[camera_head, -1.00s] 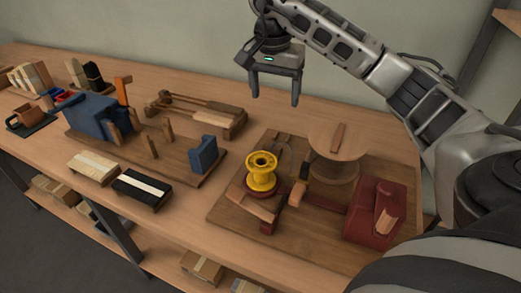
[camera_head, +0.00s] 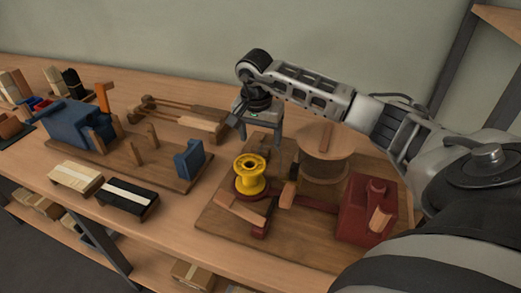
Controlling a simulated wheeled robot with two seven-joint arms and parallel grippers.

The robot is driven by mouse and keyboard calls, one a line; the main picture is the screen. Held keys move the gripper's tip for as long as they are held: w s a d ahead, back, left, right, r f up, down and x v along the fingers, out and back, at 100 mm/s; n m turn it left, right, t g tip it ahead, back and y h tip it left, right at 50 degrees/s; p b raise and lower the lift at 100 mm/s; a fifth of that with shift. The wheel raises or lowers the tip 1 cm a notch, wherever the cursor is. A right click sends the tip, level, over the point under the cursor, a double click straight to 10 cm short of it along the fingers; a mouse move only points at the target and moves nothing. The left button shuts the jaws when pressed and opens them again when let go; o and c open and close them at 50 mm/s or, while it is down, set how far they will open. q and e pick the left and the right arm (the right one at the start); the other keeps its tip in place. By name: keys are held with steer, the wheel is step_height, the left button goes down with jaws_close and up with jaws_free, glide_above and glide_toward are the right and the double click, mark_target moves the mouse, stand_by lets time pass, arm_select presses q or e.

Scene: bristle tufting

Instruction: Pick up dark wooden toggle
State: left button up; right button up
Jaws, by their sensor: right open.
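A dark wooden piece (camera_head: 264,149), which looks like the toggle, lies at the back of the brown board (camera_head: 222,208), behind the yellow spool (camera_head: 250,174). It is partly hidden, and its exact shape is hard to make out. My right gripper (camera_head: 258,140) is open and empty. It points down over the back edge of the board, with its fingers close to this piece. I cannot tell whether they touch it. My left gripper is out of view.
A fixture with a blue block (camera_head: 190,160) stands to the left. Two brush blocks lie in front of it.

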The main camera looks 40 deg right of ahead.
mark_target(260, 148)
steer(key=f, duration=0.3)
steer(key=shift+w+d+f, duration=0.1)
steer(key=shift+w+d, duration=0.1)
steer(key=shift+d, duration=0.05)
steer(key=c, duration=1)
steer(key=shift+c, duration=0.2)
